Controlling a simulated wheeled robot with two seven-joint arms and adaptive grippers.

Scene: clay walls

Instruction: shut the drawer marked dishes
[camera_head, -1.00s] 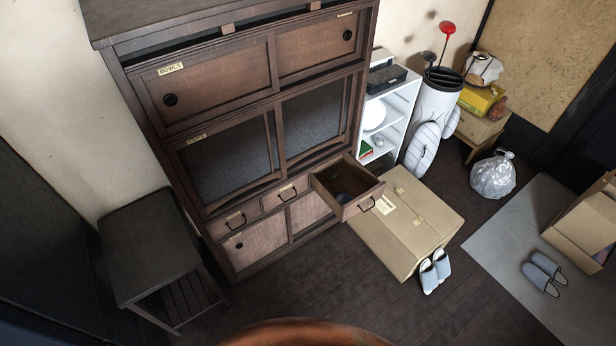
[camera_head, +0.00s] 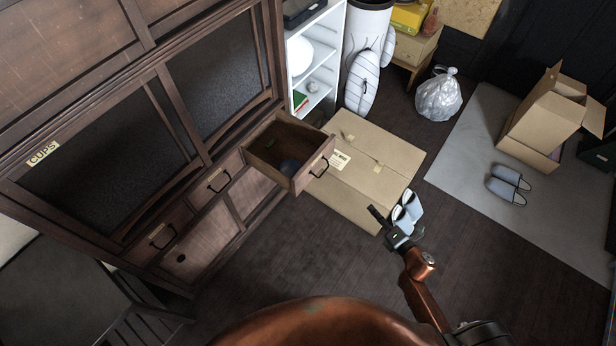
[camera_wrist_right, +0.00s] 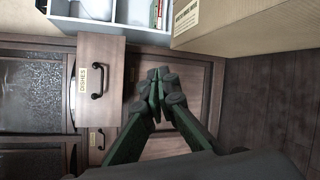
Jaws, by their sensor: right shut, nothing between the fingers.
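The dishes drawer (camera_head: 272,152) is pulled out of the dark wooden cabinet, at its right end, with a dark round thing inside. Its front carries a black handle (camera_head: 319,167). In the right wrist view, the drawer front (camera_wrist_right: 99,108) shows a label reading DISHES (camera_wrist_right: 82,89), upper left of the fingers. My right gripper (camera_head: 378,218) is shut and empty, in front of the drawer and to its right, apart from it. Its fingers also show in the right wrist view (camera_wrist_right: 158,94). My left gripper is not in view.
A closed cardboard box (camera_head: 362,170) stands on the floor just right of the open drawer. Pale slippers (camera_head: 407,207) lie beside it near my right gripper. Two other drawers, one with a handle (camera_head: 219,181), are shut. The floor in front of the cabinet is clear.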

